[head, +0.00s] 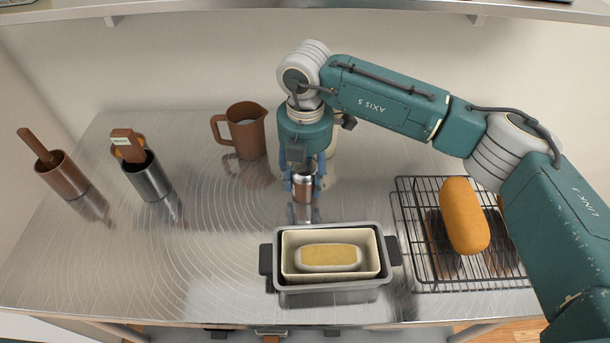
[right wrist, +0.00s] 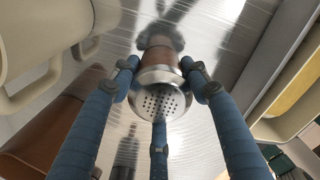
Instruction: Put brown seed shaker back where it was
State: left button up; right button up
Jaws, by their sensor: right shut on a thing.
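The brown seed shaker (head: 303,188) has a silver perforated cap and a brown body. My right gripper (head: 302,180) points down and is shut on it, behind the loaf tin. In the right wrist view the blue fingers of the gripper (right wrist: 158,95) close around the shaker (right wrist: 160,98), with its holed cap towards the camera. The shaker is upright, close over the steel counter (head: 220,270); whether its base touches is not clear. My left gripper is not in view.
A cream loaf tin (head: 287,262) with pale dough sits in a grey tray (head: 330,287) in front. A brown jug (head: 246,132) stands left of the gripper; a cream jug (right wrist: 30,85) is partly hidden behind it. A rack (head: 425,275) holds loaves. Two utensil pots (head: 62,180) (head: 148,180) stand left.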

jog(key=o, duration=1.2)
jog(key=shift+f, duration=0.1)
jog(key=shift+r, duration=0.2)
jog(key=shift+w+r, duration=0.1)
jog(key=shift+r, duration=0.1)
notch_tip(320, 180, up, 11)
jog(key=b, duration=0.3)
jog(key=shift+f, duration=0.2)
jog(key=shift+r, duration=0.5)
